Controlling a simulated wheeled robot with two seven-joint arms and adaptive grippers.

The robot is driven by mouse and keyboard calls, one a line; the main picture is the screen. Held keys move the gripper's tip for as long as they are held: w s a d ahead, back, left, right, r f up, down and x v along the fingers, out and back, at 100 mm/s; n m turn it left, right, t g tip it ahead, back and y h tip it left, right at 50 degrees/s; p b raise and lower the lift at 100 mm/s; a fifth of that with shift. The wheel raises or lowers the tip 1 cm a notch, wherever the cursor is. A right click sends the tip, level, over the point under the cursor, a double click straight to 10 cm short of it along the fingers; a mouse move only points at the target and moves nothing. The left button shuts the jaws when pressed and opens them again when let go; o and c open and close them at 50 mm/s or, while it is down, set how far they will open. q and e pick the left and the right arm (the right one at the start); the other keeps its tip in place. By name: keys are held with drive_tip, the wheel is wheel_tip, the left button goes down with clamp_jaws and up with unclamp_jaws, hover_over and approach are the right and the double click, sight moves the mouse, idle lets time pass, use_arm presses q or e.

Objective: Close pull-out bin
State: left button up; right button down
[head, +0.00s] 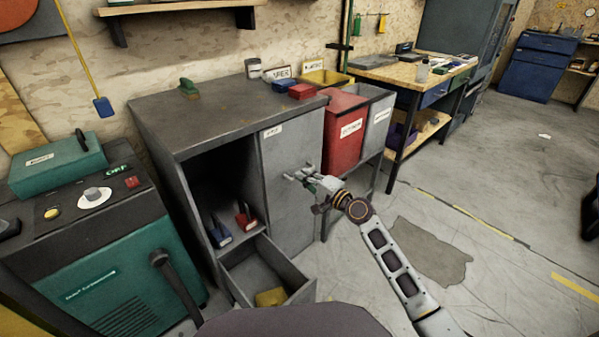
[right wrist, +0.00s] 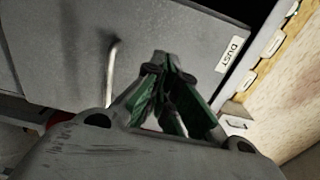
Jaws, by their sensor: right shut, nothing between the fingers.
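The grey cabinet (head: 215,118) stands left of centre in the head view. Its right front is a grey panel (head: 287,212) with a white label, which reads DUST in the right wrist view (right wrist: 228,55). I cannot tell whether this panel is flush or stands slightly out. A low grey bin (head: 293,268) under the open left compartment is pulled out, with a yellow thing inside. My right gripper (head: 303,178) is shut and empty, in front of the labelled panel. In the right wrist view its fingertips (right wrist: 167,66) are right of a bar handle (right wrist: 113,75); contact is unclear. My left gripper is not visible.
A green machine (head: 100,250) stands close on the left. A red bin (head: 344,135) and a grey bin (head: 377,125) stand right of the cabinet, before a workbench (head: 405,72). The floor (head: 500,200) at right is mostly clear.

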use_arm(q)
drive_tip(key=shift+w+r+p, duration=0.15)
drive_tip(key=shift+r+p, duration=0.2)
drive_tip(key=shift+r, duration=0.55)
use_arm(e)
drive_tip(key=shift+v, duration=2.2)
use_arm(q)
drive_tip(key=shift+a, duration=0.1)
